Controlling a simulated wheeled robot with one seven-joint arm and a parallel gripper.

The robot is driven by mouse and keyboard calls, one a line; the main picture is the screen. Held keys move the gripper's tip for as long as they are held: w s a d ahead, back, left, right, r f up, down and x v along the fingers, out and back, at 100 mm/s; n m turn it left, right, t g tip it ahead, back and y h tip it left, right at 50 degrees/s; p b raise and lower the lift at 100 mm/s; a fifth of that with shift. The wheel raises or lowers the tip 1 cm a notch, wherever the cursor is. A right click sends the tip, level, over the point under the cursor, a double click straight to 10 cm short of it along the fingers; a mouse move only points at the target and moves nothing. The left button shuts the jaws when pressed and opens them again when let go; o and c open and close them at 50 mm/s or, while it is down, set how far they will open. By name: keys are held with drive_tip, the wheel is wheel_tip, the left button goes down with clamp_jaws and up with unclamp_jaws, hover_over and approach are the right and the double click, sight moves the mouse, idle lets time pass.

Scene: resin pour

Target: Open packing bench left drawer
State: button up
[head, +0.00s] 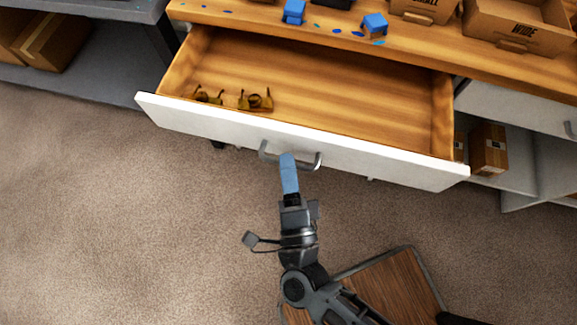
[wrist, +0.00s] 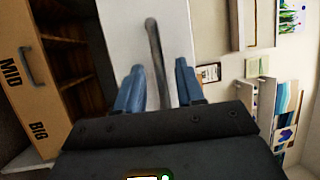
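The packing bench left drawer (head: 300,65) is pulled far out, showing its wooden inside. Its white front (head: 400,165) carries a grey bar handle (head: 312,164). My gripper (head: 288,158) is at this handle, pointing at the drawer front. In the wrist view the handle (wrist: 153,40) runs between the two blue fingers of my gripper (wrist: 160,66). The fingers are spread, with a small gap visible on both sides of the bar. Two small brass-coloured items (head: 256,100) lie in the drawer's left part.
The bench top (head: 235,15) holds blue blocks (head: 375,24) and cardboard boxes (head: 520,28). A closed drawer (head: 520,110) and a shelf with a carton (head: 488,150) are at right. A grey shelf unit (head: 95,85) stands at left. The carpet (head: 120,220) at left is clear.

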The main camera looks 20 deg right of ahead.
drive_tip(key=shift+s, duration=0.1)
drive_tip(key=b+v, duration=0.1)
drive_tip(key=v, duration=0.6)
drive_tip(key=shift+s, duration=0.3)
drive_tip(key=shift+a, duration=0.1)
drive_tip(key=s+d+r+n+g+y+p, duration=0.2)
drive_tip(key=s+d+r+n, duration=0.4)
drive_tip(key=r+n, duration=0.4)
drive_tip(key=s+d+r+n+g+y+p, duration=0.2)
drive_tip(key=s+d+r+n, duration=0.5)
drive_tip(key=d+r+n, duration=0.2)
drive_tip(key=shift+s+r+n+g, duration=0.3)
drive_tip(key=shift+r+n, duration=0.1)
drive_tip(key=shift+r, duration=0.1)
